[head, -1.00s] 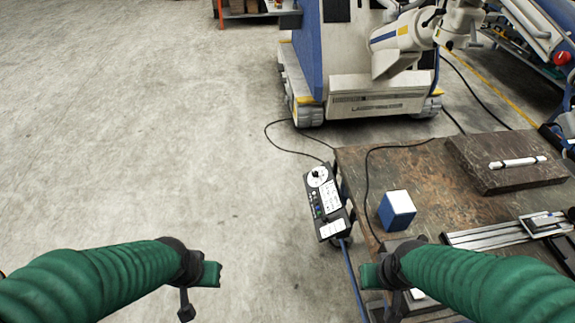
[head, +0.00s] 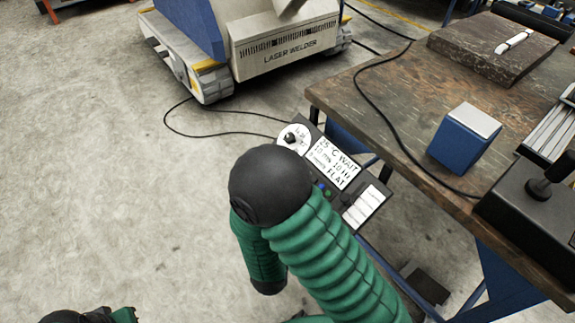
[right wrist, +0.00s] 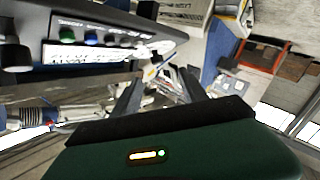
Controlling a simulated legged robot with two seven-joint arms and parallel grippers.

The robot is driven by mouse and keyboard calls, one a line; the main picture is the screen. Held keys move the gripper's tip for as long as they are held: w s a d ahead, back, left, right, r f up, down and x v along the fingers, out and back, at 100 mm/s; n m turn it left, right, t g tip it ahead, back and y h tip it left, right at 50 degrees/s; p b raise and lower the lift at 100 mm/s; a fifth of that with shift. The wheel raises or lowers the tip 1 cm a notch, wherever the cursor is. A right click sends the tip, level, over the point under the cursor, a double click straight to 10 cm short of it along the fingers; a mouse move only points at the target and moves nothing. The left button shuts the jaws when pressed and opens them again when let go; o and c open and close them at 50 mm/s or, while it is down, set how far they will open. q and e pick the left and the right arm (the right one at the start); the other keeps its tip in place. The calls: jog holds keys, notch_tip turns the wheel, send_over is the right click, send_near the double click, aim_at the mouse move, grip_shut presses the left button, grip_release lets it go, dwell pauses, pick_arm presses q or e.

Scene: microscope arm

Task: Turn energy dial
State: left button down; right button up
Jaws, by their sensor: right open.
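The control panel (head: 335,170) hangs beside the bench's left edge, with a dial (head: 291,138) at its far end: a black knob on a white round face. Beside it are a white text label and small blue and green buttons. My right arm covers part of the panel's near left side in the head view, and its fingers are hidden there. In the right wrist view, the panel (right wrist: 80,22) lies at upper left, and my right gripper (right wrist: 158,88) is open, with nothing between the fingers. A piece of my left arm shows at bottom left; its fingers cannot be made out.
The wooden bench (head: 390,115) fills the right side, with a blue and white box (head: 463,138), a dark slab (head: 490,50) and a black joystick box (head: 535,205). A laser welder (head: 285,45) stands behind. A cable crosses the bench. The floor at left is clear.

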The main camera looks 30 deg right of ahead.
jog(key=shift+h, duration=0.4)
jog(key=b+x, duration=0.6)
jog(key=x, duration=1)
jog(key=shift+w+r+b, duration=0.15)
jog(key=shift+w+b, duration=0.05)
jog(key=shift+b, duration=0.1)
jog(key=shift+w+r, duration=0.15)
jog(key=shift+w, duration=0.1)
pick_arm(q)
jog(key=s+x, duration=0.1)
jog(key=x, duration=0.6)
jog(key=shift+s+f, duration=0.2)
jog(key=shift+f, duration=0.1)
jog(key=shift+d, duration=0.1)
pick_arm(e)
jog(key=shift+c, duration=0.3)
grip_shut()
